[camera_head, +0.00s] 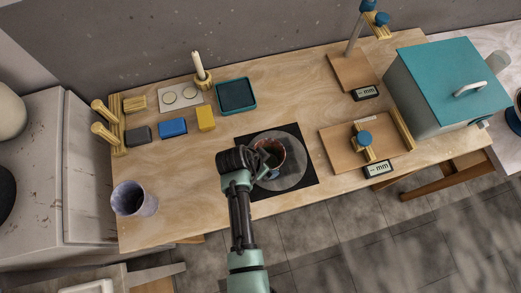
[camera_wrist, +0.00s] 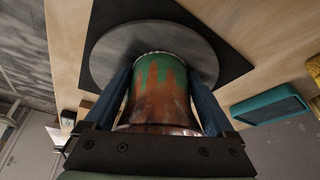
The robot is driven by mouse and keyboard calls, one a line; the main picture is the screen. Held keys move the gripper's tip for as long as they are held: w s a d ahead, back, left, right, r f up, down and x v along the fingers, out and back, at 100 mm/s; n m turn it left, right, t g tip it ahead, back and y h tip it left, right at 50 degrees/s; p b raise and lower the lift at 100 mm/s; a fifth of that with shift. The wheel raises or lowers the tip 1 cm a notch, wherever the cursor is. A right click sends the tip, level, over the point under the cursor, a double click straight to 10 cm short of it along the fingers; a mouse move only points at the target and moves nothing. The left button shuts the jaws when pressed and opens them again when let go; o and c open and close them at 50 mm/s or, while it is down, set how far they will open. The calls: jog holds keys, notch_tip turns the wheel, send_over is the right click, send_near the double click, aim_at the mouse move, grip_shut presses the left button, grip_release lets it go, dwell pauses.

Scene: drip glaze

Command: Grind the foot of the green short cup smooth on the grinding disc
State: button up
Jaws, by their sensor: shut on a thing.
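The green short cup (camera_wrist: 160,95) fills the middle of the wrist view, with green at its far end and brown-orange drips toward my gripper. My gripper (camera_wrist: 160,100) is shut on the cup, one blue finger along each side. In the head view the cup (camera_head: 269,153) is over the grey grinding disc (camera_head: 290,172). The disc also shows behind the cup's far end in the wrist view (camera_wrist: 110,60). The cup's far end seems to be at the disc; whether it touches cannot be told. The foot's surface is hidden.
The disc lies on a black mat (camera_head: 303,185) on the wooden table. A grey-blue cup (camera_head: 133,200) stands at the left front. Blue (camera_head: 173,127), yellow (camera_head: 206,118) and dark blocks and a teal tray (camera_head: 236,95) lie behind. A teal-lidded box (camera_head: 445,85) stands at the right.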

aim_at(287, 157)
jog(key=shift+w+d+r, duration=0.1)
jog(key=shift+w+d, duration=0.3)
jog(key=shift+d, duration=0.5)
jog(key=shift+w+d+f, duration=0.1)
jog(key=shift+w+d, duration=0.25)
jog(key=shift+d, duration=0.55)
jog(key=shift+w+d+r, duration=0.1)
jog(key=shift+w+d, duration=0.3)
jog(key=shift+d, duration=0.5)
jog(key=shift+w+d, duration=0.1)
jog(key=shift+d, duration=0.15)
notch_tip(287, 157, up, 7)
jog(key=p, duration=0.6)
